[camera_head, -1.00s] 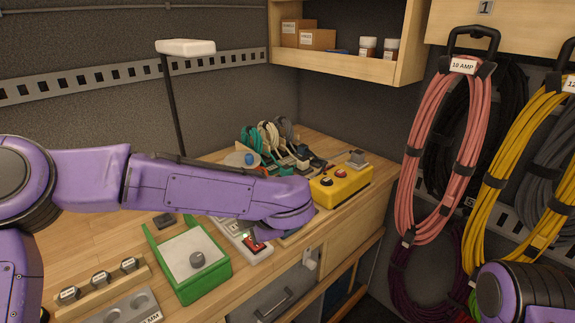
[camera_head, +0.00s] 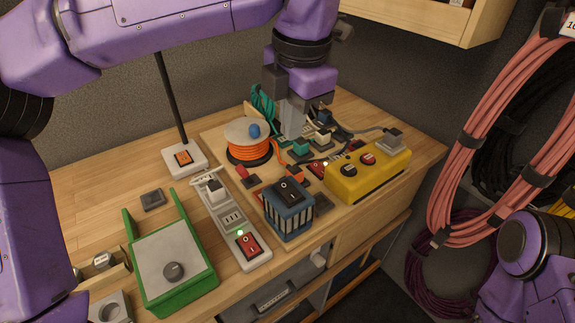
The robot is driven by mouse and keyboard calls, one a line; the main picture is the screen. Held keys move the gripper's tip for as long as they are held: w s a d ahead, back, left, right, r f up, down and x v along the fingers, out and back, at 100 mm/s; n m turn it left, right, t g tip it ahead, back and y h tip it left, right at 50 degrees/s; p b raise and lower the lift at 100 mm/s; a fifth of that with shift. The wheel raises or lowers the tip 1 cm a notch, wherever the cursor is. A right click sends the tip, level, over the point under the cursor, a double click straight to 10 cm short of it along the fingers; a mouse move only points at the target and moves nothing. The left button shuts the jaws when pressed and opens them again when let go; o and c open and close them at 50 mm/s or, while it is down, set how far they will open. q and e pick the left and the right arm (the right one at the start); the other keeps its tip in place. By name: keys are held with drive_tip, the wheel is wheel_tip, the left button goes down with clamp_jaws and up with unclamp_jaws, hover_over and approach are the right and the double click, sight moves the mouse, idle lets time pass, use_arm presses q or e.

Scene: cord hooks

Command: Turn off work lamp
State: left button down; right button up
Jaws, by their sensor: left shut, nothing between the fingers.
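The work lamp's white base (camera_head: 184,160) stands at the back left of the bench, with an orange rocker switch (camera_head: 183,157) on top. Its thin black pole (camera_head: 171,100) rises from the base, and my left arm hides the lamp's head. My left gripper (camera_head: 290,130) points down at the back of the bench, right of the lamp base and behind the orange cord reel. It is shut and holds nothing. My right arm shows at the lower right edge, but its gripper is out of view.
An orange cord reel (camera_head: 250,145), power strip (camera_head: 228,210), blue box (camera_head: 288,210), yellow box (camera_head: 370,170) and green tray box (camera_head: 172,265) crowd the bench. Pink cord (camera_head: 470,170) hangs at right. Bare wood (camera_head: 110,185) lies left of the lamp base.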

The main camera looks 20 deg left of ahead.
use_arm(q)
approach(286, 185)
drive_tip(key=f, duration=0.2)
drive_tip(key=f+p, duration=0.1)
drive_tip(key=f, duration=0.3)
drive_tip(key=shift+w+a+p, duration=0.3)
drive_tip(key=shift+w+p, duration=0.05)
drive_tip(key=shift+w+f, duration=0.2)
drive_tip(key=shift+f, duration=0.25)
drive_tip(key=shift+s, duration=0.15)
use_arm(e)
drive_tip(key=shift+w+r, duration=0.2)
drive_tip(key=shift+r, duration=0.6)
use_arm(q)
drive_tip(key=shift+r, duration=0.1)
